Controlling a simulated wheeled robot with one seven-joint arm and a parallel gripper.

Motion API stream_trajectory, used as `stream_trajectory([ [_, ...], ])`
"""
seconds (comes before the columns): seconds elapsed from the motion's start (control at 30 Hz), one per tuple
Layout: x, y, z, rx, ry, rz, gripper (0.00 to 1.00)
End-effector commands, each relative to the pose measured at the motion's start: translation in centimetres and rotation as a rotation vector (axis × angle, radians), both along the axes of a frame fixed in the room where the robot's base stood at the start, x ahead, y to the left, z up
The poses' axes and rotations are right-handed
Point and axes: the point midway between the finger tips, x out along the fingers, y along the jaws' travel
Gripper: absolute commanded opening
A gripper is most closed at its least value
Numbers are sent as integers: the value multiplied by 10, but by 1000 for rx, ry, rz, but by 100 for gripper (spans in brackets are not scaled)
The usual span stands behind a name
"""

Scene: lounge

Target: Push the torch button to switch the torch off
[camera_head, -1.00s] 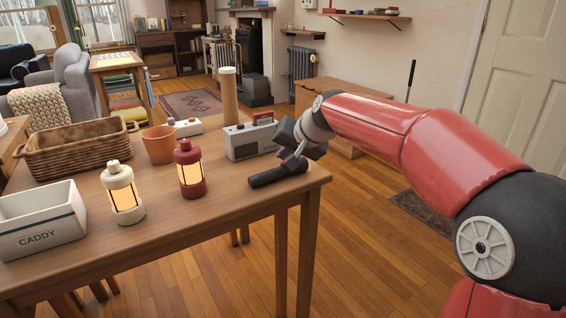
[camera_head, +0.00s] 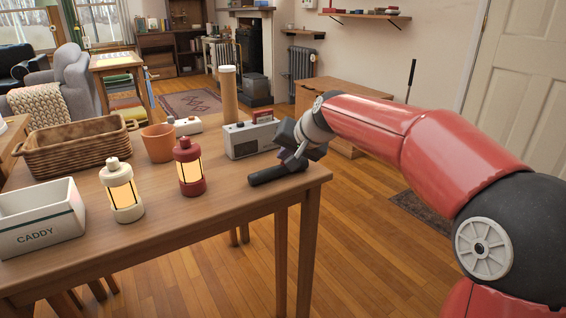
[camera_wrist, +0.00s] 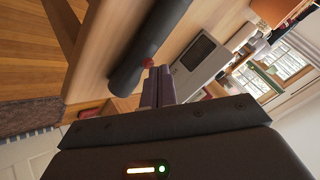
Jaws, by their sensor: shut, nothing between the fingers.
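The torch (camera_head: 277,174) is a black cylinder lying on its side near the right end of the wooden table. In the wrist view its dark body (camera_wrist: 152,42) runs along the table, with a small red button (camera_wrist: 148,62) on its side. My gripper (camera_head: 295,163) is over the torch's right part, pointing down. In the wrist view the shut, empty fingertips (camera_wrist: 158,72) are right by the red button; I cannot tell whether they touch it. No light from the torch is visible, and its lens is not clearly seen.
A grey radio (camera_head: 250,138) stands just behind the torch. A red lantern (camera_head: 189,168) and a cream lantern (camera_head: 122,190), both glowing, stand to the left. The table's right edge is close.

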Motion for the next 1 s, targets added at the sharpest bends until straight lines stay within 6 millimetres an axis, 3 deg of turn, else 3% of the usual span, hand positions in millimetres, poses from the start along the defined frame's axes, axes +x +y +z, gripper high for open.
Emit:
stream_trajectory([
  [1.0,0,1,16,1,0,1,0],
])
